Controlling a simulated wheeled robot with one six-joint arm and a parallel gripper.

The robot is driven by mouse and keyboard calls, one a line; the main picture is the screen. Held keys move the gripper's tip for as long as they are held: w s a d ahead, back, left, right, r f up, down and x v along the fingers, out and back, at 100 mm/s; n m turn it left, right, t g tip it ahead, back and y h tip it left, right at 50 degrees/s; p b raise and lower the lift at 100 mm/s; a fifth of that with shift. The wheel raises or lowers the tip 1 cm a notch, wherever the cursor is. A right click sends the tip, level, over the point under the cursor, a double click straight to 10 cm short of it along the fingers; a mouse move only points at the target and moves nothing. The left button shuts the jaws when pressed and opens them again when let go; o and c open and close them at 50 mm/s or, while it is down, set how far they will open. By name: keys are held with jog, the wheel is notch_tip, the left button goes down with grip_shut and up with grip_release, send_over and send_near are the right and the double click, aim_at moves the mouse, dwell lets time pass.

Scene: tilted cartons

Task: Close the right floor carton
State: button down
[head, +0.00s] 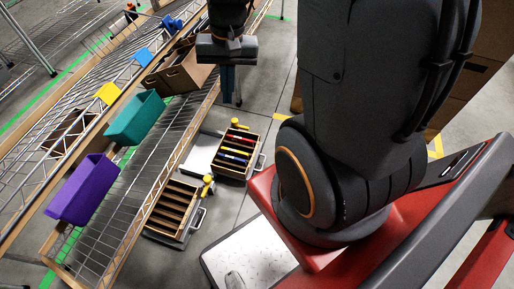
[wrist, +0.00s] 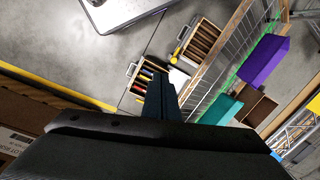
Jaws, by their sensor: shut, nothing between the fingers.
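My gripper (head: 228,88) points down at the top middle of the head view, with its fingers shut and empty. The fingers also show in the wrist view (wrist: 160,98). Two open slotted boxes lie on the floor: the right one (head: 259,140) holds red, blue and yellow items, and the left one (head: 160,208) shows bare slots. Both also show in the wrist view, the filled one (wrist: 137,88) beside my fingers. An open brown carton (head: 183,76) is tilted on the rack, left of my gripper. I cannot tell which is the right floor carton.
A wire rack runs along the left with a purple bin (head: 82,190), a teal bin (head: 135,120) and another brown carton (head: 68,132). Brown boxes (head: 486,68) stand at the right, partly hidden by my arm. Grey floor (head: 272,95) is clear right of my gripper.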

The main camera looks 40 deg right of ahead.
jog(key=w+d+f+m+b, duration=0.3)
jog(key=d+f+m+b, duration=0.15)
jog(key=f, duration=0.45)
jog(key=w+d+f+m+t+y+b, duration=0.1)
jog(key=w+d+f+m+b, duration=0.3)
jog(key=f, duration=0.4)
jog(key=w+d+f+m+b, duration=0.35)
jog(key=f+b, duration=0.25)
jog(key=f, duration=0.3)
jog(key=d+f+m+t+b, duration=0.1)
jog(key=d+f+m+b, duration=0.5)
jog(key=f, duration=0.6)
jog(key=d+f+m+b, duration=0.4)
jog(key=d+f+b, duration=0.35)
jog(key=f, duration=0.35)
jog(key=w+a+f+b, duration=0.3)
jog(key=w+f+b, duration=0.2)
jog(key=f, duration=0.5)
jog(key=shift+w+f+b, duration=0.15)
jog(key=shift+b, duration=1.15)
